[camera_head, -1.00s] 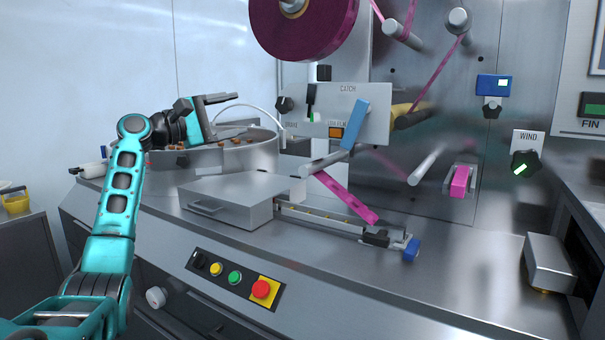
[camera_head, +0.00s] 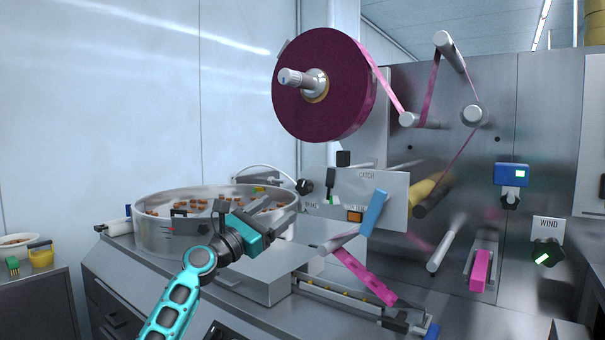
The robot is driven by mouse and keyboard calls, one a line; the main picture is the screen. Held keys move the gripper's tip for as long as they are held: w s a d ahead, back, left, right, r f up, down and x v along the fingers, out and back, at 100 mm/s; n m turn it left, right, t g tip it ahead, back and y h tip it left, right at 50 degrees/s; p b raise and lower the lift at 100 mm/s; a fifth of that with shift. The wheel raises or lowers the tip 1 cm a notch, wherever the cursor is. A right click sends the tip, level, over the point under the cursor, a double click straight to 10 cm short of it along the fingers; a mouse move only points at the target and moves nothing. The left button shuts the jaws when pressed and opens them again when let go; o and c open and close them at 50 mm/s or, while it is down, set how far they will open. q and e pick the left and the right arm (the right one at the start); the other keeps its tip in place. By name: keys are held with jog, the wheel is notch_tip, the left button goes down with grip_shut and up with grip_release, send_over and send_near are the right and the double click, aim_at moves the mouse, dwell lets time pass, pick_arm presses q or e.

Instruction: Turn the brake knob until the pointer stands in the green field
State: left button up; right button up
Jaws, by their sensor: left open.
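A black knob (camera_head: 304,187) sits at the left end of the grey panel (camera_head: 394,190), above small lettering I cannot read for certain. A small green patch (camera_head: 331,200) shows under a black lever on the panel; I make out no pointer clearly. My left gripper (camera_head: 258,208) is open and empty, in front of the round bowl, left of and below the panel, touching neither knob. My right gripper is out of view.
The steel bowl (camera_head: 152,234) with brown pieces stands left of the panel. A blue arm (camera_head: 375,212) and rollers with pink film crowd the panel's right side. A WIND knob (camera_head: 547,254) is at the far right. Air left of the reel is free.

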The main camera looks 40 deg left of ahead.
aim_at(302, 188)
pick_arm(q)
jog(key=w+r+n+y, duration=0.1)
jog(key=w, duration=0.2)
jog(key=w+r+n+y, duration=0.1)
jog(key=w+n, duration=0.1)
jog(key=w, duration=0.1)
jog(key=w+a+r+n, duration=0.1)
jog(key=w+r+n, duration=0.1)
jog(key=w, duration=0.2)
jog(key=shift+w+y, duration=0.1)
jog(key=shift+y, duration=0.3)
jog(key=shift+f, duration=0.1)
jog(key=c, duration=1)
